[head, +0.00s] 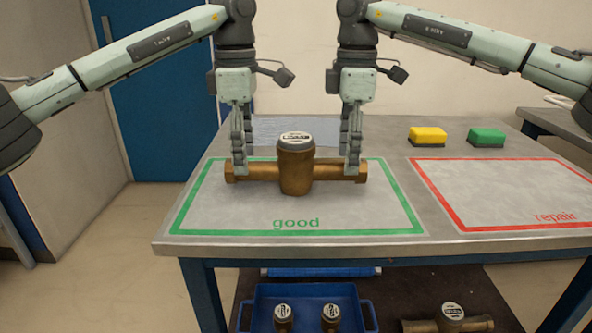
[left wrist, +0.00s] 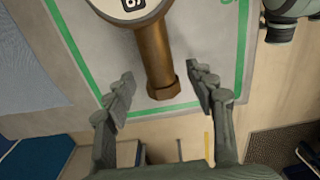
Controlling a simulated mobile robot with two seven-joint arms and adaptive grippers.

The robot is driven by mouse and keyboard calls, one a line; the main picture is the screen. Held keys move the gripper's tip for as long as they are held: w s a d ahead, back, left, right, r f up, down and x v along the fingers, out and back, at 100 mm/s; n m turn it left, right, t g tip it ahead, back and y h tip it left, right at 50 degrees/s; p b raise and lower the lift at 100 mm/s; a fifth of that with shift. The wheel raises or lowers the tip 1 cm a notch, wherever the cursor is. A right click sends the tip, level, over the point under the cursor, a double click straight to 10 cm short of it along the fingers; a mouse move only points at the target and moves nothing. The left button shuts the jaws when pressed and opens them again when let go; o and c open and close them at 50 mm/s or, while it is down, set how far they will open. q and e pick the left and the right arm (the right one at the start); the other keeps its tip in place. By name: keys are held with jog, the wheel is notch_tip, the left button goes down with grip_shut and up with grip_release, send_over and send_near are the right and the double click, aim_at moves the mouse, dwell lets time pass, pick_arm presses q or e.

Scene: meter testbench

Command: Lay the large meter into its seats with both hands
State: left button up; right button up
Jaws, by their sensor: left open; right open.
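The large meter (head: 295,174), a brass body with a round grey-white top, lies across the green-outlined "good" area of the table. Its pipe ends point left and right. My left gripper (head: 239,168) is open at the left pipe end, fingers pointing down. In the left wrist view its fingers (left wrist: 162,82) stand apart on either side of the brass pipe (left wrist: 156,62), with gaps showing. My right gripper (head: 352,168) is open at the right pipe end, also pointing down. Whether its fingers touch the pipe cannot be told. I cannot make out any seats.
The table (head: 440,249) has a red-outlined "repair" area (head: 510,190), empty. Below are a blue tray (head: 262,292) with small meters and another brass meter (head: 450,318).

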pick_arm(q)
jog(key=shift+f, duration=2.25)
pick_arm(e)
jog(key=shift+f, duration=2.25)
pick_arm(q)
grip_shut()
pick_arm(e)
grip_shut()
pick_arm(q)
jog(key=shift+r, duration=0.15)
pick_arm(e)
jog(key=shift+w+r, duration=0.1)
jog(key=shift+r, duration=0.05)
